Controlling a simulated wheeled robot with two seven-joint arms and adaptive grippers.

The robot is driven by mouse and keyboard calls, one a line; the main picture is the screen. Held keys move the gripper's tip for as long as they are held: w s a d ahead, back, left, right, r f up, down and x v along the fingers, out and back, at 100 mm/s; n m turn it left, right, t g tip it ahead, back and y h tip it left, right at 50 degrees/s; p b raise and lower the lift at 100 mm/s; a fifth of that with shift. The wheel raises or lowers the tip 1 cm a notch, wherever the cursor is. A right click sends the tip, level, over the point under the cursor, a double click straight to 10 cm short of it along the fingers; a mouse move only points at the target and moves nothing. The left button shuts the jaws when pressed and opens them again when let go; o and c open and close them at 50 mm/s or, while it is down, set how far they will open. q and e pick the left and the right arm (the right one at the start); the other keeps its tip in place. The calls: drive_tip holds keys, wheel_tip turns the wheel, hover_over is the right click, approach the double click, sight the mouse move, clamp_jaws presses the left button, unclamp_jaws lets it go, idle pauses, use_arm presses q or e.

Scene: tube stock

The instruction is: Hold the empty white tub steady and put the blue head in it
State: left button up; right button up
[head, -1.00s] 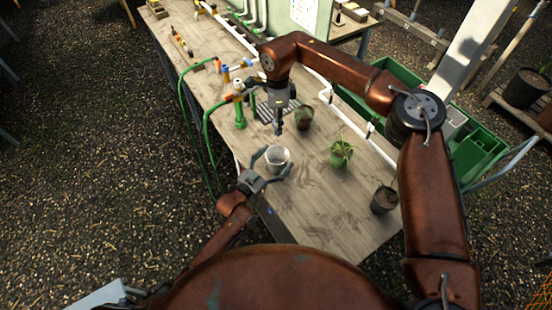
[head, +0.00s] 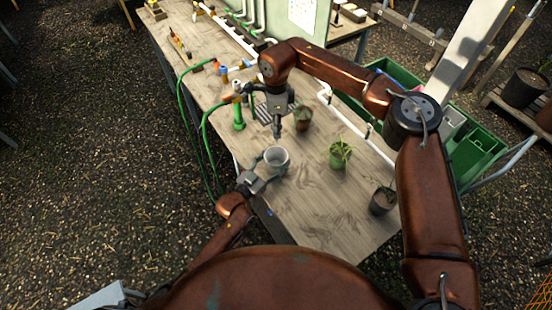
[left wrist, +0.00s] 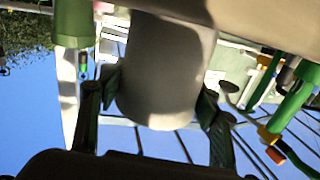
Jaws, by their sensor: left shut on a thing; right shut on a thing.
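The white tub (head: 277,158) stands upright near the table's left edge in the head view. My left gripper (head: 264,172) is shut on its sides. In the left wrist view the tub (left wrist: 163,75) fills the space between the two fingers, which touch it on both sides. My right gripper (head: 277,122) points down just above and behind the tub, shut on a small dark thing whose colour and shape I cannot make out. No blue head is clear in its jaws. The tub's inside looks grey and shaded.
A green post (head: 239,117) with an orange-topped fitting stands behind the tub, with green hoses at the left edge. Potted plants stand at the right (head: 340,154), (head: 383,200) and behind (head: 303,117). The wooden table (head: 310,205) is bare in front.

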drive_tip(key=shift+f, duration=5.65)
drive_tip(key=o, duration=0.9)
drive_tip(key=shift+r, duration=0.1)
wheel_tip(320, 180, up, 12)
drive_tip(key=shift+f, duration=0.1)
use_arm(q)
drive_tip(key=o, duration=1.2)
